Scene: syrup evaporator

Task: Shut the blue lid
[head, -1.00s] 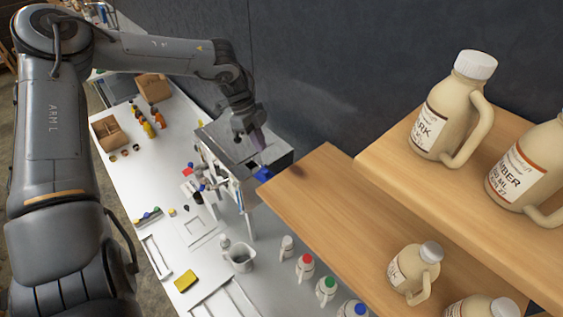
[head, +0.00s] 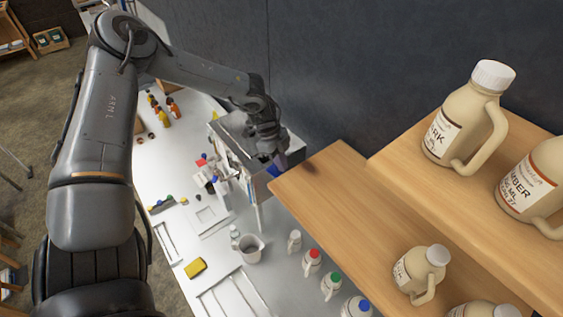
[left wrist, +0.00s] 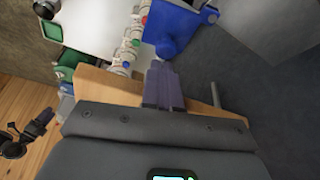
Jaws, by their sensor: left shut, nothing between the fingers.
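A blue lid-like part (left wrist: 172,28) fills the upper middle of the left wrist view. It stands just beyond the fingertips of my left gripper (left wrist: 159,66), and I cannot tell whether they touch. In the head view a small blue patch (head: 273,171) shows at the end of the grey metal box, by the wooden shelf. My left gripper (head: 280,160) is there, fingers pointing down, shut and empty. How far the lid stands open is unclear.
A wooden shelf (head: 320,185) with large syrup jugs (head: 468,115) is close on the right. A dark wall (head: 340,70) stands behind. The white table (head: 190,225) holds a pitcher (head: 250,248), a yellow sponge (head: 195,268) and small jugs with coloured caps.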

